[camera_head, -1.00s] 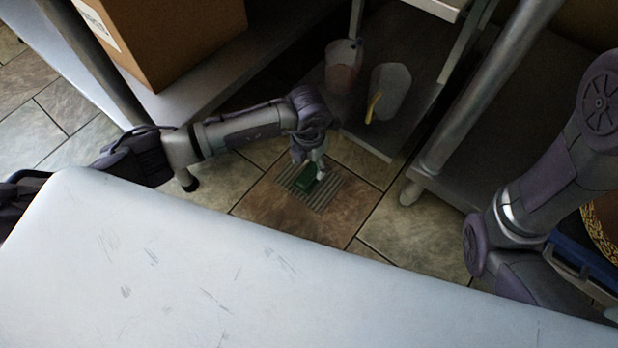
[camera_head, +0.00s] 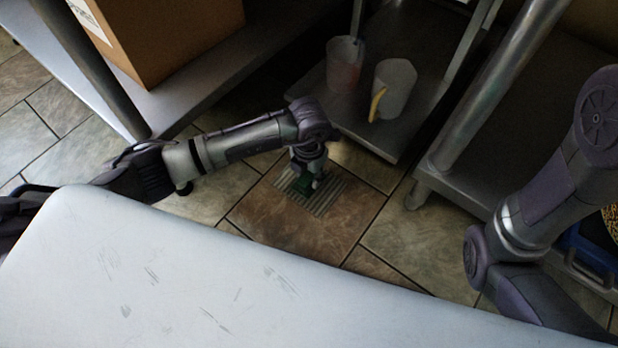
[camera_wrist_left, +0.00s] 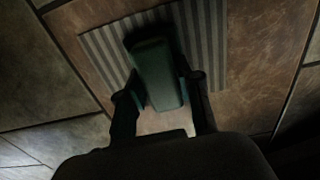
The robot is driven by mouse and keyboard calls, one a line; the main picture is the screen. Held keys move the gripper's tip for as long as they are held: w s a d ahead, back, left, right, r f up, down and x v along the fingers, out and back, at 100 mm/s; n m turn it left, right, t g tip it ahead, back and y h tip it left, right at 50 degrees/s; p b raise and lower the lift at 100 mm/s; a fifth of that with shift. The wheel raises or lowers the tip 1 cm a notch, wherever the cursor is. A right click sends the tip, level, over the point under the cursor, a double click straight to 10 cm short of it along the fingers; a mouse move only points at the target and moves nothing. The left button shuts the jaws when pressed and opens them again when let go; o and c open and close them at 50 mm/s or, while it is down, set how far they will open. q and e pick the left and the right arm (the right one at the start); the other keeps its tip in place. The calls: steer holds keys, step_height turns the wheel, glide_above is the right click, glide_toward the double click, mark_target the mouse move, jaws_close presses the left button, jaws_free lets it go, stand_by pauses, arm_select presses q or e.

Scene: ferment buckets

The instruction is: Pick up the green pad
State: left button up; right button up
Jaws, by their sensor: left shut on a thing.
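The green pad (camera_head: 304,184) is a small dark green block over a grey striped floor grate (camera_head: 325,205). In the left wrist view the green pad (camera_wrist_left: 155,72) lies lengthwise between my two fingers, with the striped grate (camera_wrist_left: 208,45) behind it. My left gripper (camera_head: 308,178) points down at the floor and is shut on the pad, one finger on each side. I cannot tell whether the pad touches the grate or is slightly above it. In the head view the gripper hides part of the pad. My right arm shows at the right, but its gripper is out of view.
A low metal shelf (camera_head: 385,148) behind the grate holds a clear cup (camera_head: 344,65) and a pitcher with a yellow handle (camera_head: 396,85). A cardboard box (camera_head: 165,40) stands on a shelf at upper left. Metal legs flank the area. Tiled floor around the grate is clear.

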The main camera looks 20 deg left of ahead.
mark_target(309, 175)
arm_select(q)
jaws_close()
steer(key=shift+r, duration=0.1)
steer(key=shift+r+p, duration=0.55)
steer(key=shift+p, duration=0.1)
step_height(309, 175, up, 4)
steer(key=p, duration=0.3)
steer(key=shift+f, duration=0.2)
steer(key=s+d+r+p, duration=0.4)
steer(key=d+r+p, duration=0.2)
steer(key=d, duration=0.5)
steer(key=shift+p, duration=0.9)
